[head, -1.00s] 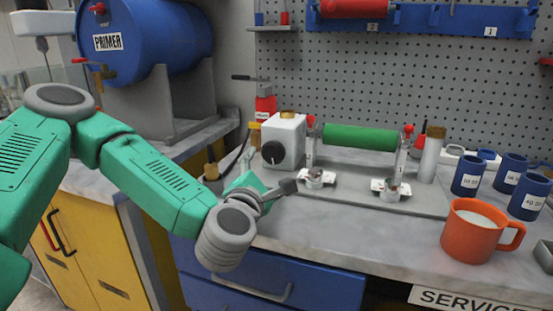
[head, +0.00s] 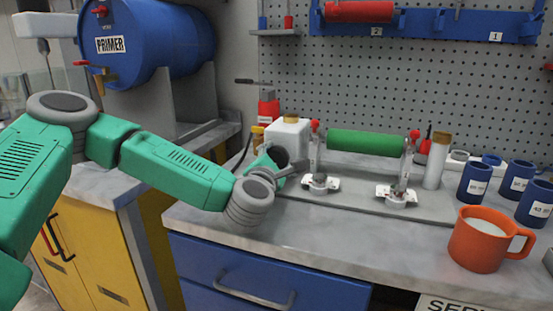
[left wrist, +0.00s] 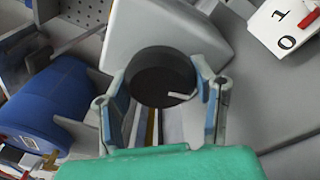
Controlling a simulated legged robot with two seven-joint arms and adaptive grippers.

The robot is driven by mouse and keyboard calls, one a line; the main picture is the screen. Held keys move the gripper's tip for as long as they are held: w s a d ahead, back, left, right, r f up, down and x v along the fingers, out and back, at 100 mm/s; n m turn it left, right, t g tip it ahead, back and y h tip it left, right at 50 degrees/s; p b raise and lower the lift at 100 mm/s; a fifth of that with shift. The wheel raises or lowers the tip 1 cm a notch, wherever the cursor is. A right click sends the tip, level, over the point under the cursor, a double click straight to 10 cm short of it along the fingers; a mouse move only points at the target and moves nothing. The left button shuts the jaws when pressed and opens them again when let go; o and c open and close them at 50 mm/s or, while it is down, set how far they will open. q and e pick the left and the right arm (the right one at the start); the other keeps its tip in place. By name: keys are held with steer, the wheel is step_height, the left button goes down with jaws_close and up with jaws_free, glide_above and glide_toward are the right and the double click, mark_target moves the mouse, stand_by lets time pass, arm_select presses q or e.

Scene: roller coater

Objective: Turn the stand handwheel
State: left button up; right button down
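The stand handwheel appears to be the round black knob (left wrist: 160,72) on the front of a white box (head: 288,130), left of the green roller (head: 365,142). In the head view the knob is mostly hidden behind my left gripper (head: 280,162). In the left wrist view, my left gripper's fingers (left wrist: 163,98) are spread, one on each side of the knob. They are close to its rim, but I cannot tell whether they touch it. My right gripper is not in view.
Clamps with white plates (head: 320,183) hold the roller's posts on a grey base. An orange mug (head: 478,245) and several blue cups (head: 474,182) stand on the right. A blue primer drum (head: 160,40) is at the back left. The bench's front left is clear.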

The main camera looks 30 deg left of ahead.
arm_select(q)
steer(key=c, duration=0.4)
steer(key=shift+o, duration=0.2)
steer(key=shift+d+r+m+p, duration=0.2)
steer(key=shift+m+p, duration=0.1)
steer(key=shift+m, duration=0.4)
steer(key=shift+f+m, duration=0.2)
steer(key=shift+m, duration=0.6)
steer(key=o, duration=1.2)
steer(key=shift+d, duration=0.25)
